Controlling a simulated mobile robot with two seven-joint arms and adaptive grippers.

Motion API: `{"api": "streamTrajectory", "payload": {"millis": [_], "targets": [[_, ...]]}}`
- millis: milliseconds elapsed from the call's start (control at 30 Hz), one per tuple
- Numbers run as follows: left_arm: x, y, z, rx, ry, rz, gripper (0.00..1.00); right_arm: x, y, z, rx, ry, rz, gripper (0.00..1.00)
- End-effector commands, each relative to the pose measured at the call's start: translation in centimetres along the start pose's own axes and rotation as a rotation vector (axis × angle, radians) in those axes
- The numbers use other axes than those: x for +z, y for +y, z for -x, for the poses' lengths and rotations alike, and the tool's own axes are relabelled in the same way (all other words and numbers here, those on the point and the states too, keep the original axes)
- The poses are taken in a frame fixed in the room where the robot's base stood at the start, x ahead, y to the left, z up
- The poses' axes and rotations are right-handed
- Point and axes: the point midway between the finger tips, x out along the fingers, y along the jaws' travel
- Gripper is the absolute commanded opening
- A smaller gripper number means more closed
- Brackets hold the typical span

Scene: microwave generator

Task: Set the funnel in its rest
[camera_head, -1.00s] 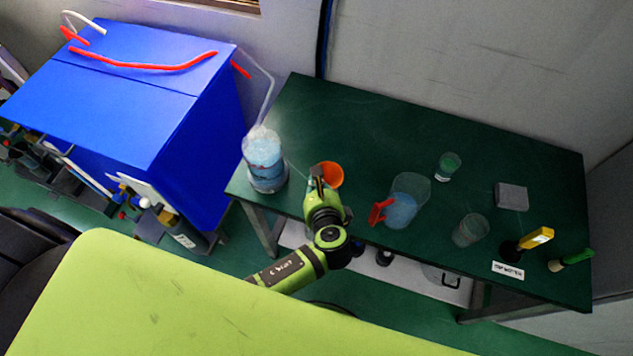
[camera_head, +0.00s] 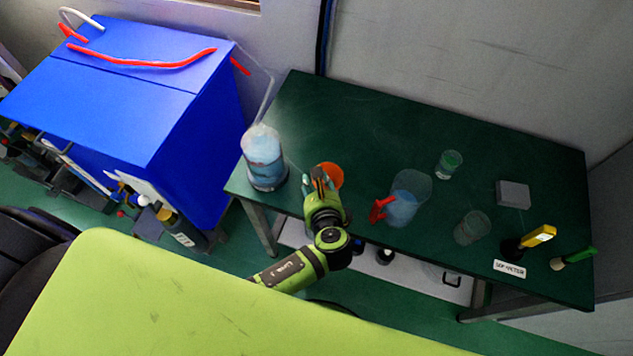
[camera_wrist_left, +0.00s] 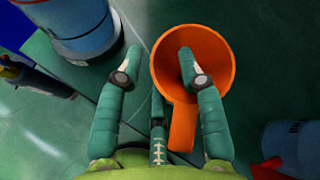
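The orange funnel (camera_head: 332,175) is at the front left of the dark green table. In the left wrist view the funnel (camera_wrist_left: 222,62) shows its wide round mouth and a short tab handle pointing toward my wrist. My left gripper (camera_head: 318,178) is open at the funnel. In the left wrist view the gripper (camera_wrist_left: 158,67) has one finger outside the funnel's left rim and the other over its mouth. I cannot tell whether either finger touches it. I cannot make out the funnel's rest. My right gripper is not in view.
A blue-filled bottle (camera_head: 264,165) with a bent tube stands left of the funnel. A blue-filled jug (camera_head: 405,205) with a red handle stands right. Farther right are clear beakers (camera_head: 471,228), a grey block (camera_head: 513,195) and a yellow meter (camera_head: 538,236). The table's back middle is clear.

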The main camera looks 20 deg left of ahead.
Motion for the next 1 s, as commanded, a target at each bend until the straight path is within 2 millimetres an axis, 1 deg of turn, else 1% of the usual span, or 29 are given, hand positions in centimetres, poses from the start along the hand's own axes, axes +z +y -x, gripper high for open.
{"api": "streamTrajectory", "payload": {"millis": [167, 400, 500, 600, 700, 1000], "targets": [[-0.1, 0.0, 2.9, 0.0, 0.005, 0.004, 0.38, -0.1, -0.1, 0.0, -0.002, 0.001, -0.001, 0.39], [-0.1, 0.1, 8.1, 0.002, 0.004, 0.002, 0.38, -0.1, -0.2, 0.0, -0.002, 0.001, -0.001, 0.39], [-0.1, 0.0, 9.7, 0.001, 0.003, 0.002, 0.38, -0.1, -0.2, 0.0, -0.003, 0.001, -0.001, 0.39], [-0.1, 0.0, 10.8, 0.0, 0.002, 0.001, 0.38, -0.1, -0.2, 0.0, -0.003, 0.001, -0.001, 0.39], [0.0, 0.0, 11.4, 0.001, 0.001, 0.001, 0.38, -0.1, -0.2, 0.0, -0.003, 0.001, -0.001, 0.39], [0.0, 0.0, 11.6, 0.001, 0.0, 0.001, 0.38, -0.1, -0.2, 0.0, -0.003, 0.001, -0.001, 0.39]]}}
